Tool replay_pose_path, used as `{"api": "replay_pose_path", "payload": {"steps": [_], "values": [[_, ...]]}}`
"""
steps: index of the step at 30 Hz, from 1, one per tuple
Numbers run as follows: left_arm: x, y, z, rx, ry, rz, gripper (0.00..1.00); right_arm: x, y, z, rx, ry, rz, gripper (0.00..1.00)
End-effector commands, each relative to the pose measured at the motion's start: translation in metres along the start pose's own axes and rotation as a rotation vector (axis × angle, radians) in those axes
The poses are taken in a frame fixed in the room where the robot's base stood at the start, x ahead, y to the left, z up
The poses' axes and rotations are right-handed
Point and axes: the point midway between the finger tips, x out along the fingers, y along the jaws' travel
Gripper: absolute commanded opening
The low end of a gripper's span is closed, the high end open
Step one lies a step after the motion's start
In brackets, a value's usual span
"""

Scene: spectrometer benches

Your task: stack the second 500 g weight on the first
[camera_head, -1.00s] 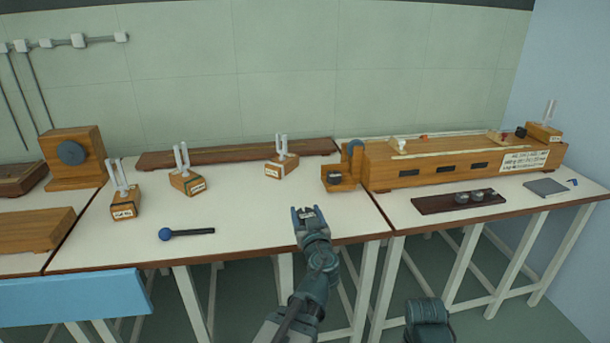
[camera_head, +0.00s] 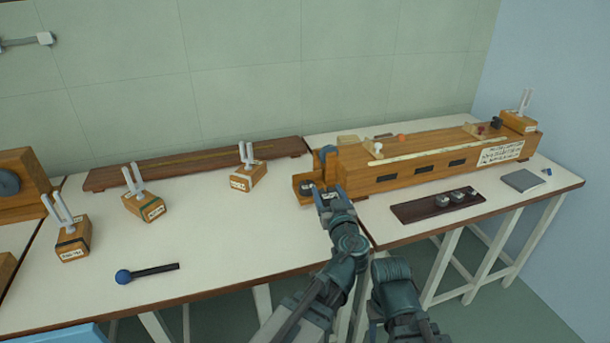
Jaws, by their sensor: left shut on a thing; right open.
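My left gripper (camera_head: 327,194) is shut on a small grey weight, mostly hidden between its fingers. It is just in front of and right of the small wooden holder (camera_head: 305,198) at the left end of the long wooden box. A dark round piece, apparently the first weight (camera_head: 307,187), sits in that holder, partly hidden by the gripper. I cannot tell whether the two weights touch. My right arm shows at the bottom, but its fingers are not in view.
A dark tray (camera_head: 408,212) with metal weights lies right of my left gripper. The long wooden box (camera_head: 400,178) stands behind. Tuning forks on wooden blocks (camera_head: 143,207) and a blue-headed mallet (camera_head: 124,276) are at left. The table between mallet and holder is clear.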

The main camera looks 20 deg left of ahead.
Motion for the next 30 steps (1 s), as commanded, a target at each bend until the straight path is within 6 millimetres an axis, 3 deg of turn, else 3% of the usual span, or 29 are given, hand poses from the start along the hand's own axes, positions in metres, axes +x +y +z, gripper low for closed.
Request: {"api": "replay_pose_path", "payload": {"steps": [5, 21, 25, 30], "values": [[0.006, 0.0, 0.001, 0.001, 0.001, -0.001, 0.0, 0.001, 0.0, 0.0, 0.0, 0.0, 0.0, 0.5], [0.13, -0.021, 0.006, 0.001, 0.001, -0.002, 0.0, 0.013, -0.001, -0.001, 0.0, 0.0, 0.0, 0.5], [0.149, -0.025, 0.007, 0.001, 0.001, -0.001, 0.0, 0.015, -0.001, -0.001, 0.0, 0.0, 0.0, 0.5], [0.158, -0.027, 0.007, 0.001, 0.0, 0.002, 0.0, 0.015, -0.001, -0.001, 0.0, 0.0, 0.0, 0.5]]}}
